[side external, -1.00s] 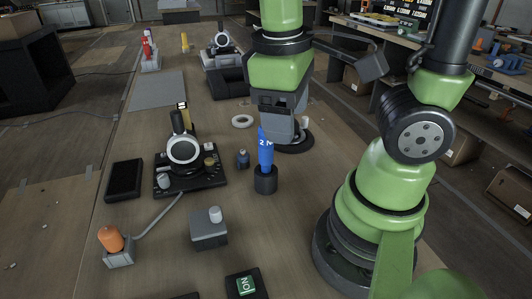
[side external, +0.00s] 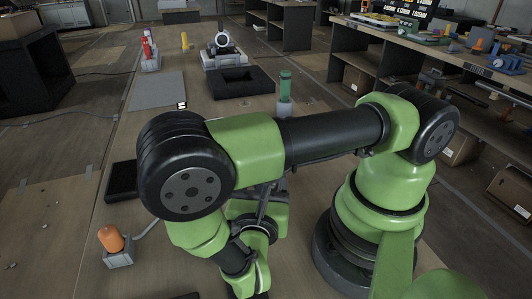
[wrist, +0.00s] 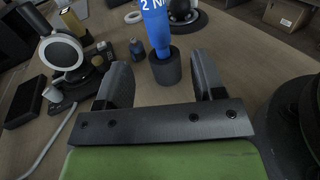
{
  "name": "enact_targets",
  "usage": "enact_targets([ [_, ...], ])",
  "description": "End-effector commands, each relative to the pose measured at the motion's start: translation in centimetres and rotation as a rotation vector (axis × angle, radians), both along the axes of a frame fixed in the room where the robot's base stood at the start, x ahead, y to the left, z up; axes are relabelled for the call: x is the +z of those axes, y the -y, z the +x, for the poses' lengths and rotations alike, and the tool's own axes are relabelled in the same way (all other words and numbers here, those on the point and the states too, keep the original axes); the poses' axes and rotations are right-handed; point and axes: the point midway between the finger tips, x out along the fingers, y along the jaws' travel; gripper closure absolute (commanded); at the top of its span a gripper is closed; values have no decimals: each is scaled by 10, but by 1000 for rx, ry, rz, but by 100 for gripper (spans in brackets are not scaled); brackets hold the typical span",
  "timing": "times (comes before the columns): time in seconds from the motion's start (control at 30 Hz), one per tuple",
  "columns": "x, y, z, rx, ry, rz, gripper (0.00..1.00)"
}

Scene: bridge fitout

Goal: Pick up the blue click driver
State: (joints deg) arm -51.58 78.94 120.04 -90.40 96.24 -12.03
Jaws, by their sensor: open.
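The blue click driver (wrist: 155,32) stands upright in a dark round holder (wrist: 165,70) in the wrist view, with white lettering on its side. Its top is cut off by the frame edge. My gripper (wrist: 162,78) is open and empty, its two fingers spread to the left and right in front of the holder. The driver appears beyond the fingertips, roughly in line with the gap between them. In the side view my arm hides the driver and its holder, and the fingers cannot be made out.
In the side view an orange knob (side external: 111,238) is front left, and a green-topped cylinder (side external: 285,86) stands behind my arm.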

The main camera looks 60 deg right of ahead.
Motion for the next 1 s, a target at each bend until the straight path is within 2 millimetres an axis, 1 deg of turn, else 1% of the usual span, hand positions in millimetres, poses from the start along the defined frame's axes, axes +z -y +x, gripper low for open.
enact_targets([
  [0.07,-2,5,2,12,-9,-12,37],
  [0.3,-2,35,14,7,-9,-12,37],
  [0.57,-2,50,21,9,-8,-10,37],
  [0.8,-2,79,33,5,-8,-10,37],
  [0.9,-2,87,37,7,-7,-8,37],
  [1.0,-3,90,39,10,-8,-7,37],
])
